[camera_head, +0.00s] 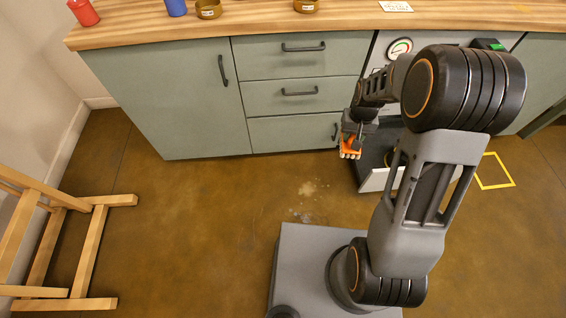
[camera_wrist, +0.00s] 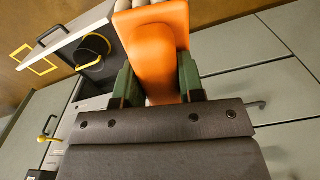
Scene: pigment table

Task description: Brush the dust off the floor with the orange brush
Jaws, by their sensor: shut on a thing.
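The orange brush (camera_head: 349,146) is in my gripper, in front of the drawers and above the floor. In the wrist view the orange brush (camera_wrist: 155,55) fills the space between the green fingers of my gripper (camera_wrist: 160,85), which is shut on it. Pale bristle tufts (camera_wrist: 150,5) show at its far end. In the head view a pale patch of dust (camera_head: 309,188) lies on the brown floor (camera_head: 200,230), and a smaller greyish patch (camera_head: 300,216) lies close to my base. The brush is apart from both patches.
A yellow square outline (camera_head: 494,171) marks the floor at right. A wooden chair or stool (camera_head: 88,250) stands at left. Green cabinets (camera_head: 165,100) line the back. The left-middle floor is clear.

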